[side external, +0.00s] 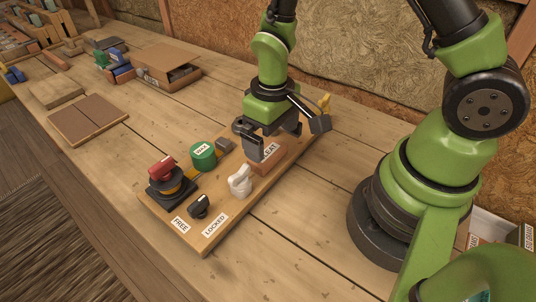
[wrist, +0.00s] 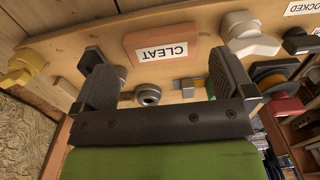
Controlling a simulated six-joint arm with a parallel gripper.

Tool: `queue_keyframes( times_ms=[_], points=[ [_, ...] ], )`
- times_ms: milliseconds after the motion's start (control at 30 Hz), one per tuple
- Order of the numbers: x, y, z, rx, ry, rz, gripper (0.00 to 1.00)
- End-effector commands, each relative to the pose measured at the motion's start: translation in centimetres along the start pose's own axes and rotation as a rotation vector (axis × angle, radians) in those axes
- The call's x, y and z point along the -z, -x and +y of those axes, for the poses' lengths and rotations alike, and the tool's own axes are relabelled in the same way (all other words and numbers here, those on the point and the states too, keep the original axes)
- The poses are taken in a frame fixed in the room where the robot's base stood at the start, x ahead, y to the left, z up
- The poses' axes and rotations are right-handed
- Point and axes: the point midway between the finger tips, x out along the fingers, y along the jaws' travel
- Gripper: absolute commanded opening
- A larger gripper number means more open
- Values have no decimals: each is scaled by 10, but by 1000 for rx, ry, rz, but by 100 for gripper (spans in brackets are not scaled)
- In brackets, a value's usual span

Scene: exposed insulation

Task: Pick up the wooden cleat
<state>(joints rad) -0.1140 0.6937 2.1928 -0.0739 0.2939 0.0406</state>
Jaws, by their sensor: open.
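The wooden cleat (side external: 263,168) is a reddish-brown block with a white CLEAT label, lying on a wooden board (side external: 207,241). In the side external view a finger hides part of its label. In the wrist view the cleat (wrist: 133,49) shows whole, upper middle, between the directions of the two fingers. My gripper (side external: 272,138) is open and empty, just above and behind the cleat. In the wrist view the fingers of my gripper (wrist: 158,65) stand wide apart, left and right of the cleat. I cannot tell whether a finger touches it.
On the board, a white knob (side external: 240,182) stands close to the cleat, with a black knob (side external: 200,206), a red-topped switch (side external: 162,169) and a green WAX tin (side external: 203,156) farther off. A yellow part (side external: 324,103) sits at the far end.

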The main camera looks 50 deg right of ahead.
Motion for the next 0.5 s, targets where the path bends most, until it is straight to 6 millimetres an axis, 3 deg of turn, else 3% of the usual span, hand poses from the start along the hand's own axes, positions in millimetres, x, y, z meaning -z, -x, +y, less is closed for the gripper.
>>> queue_keyframes(
  times_ms=[233, 500],
  points=[
    [-4, -36, 0, 0, 1, -6, 100],
    [-4, -45, -1, 1, 0, -1, 100]
  ],
)
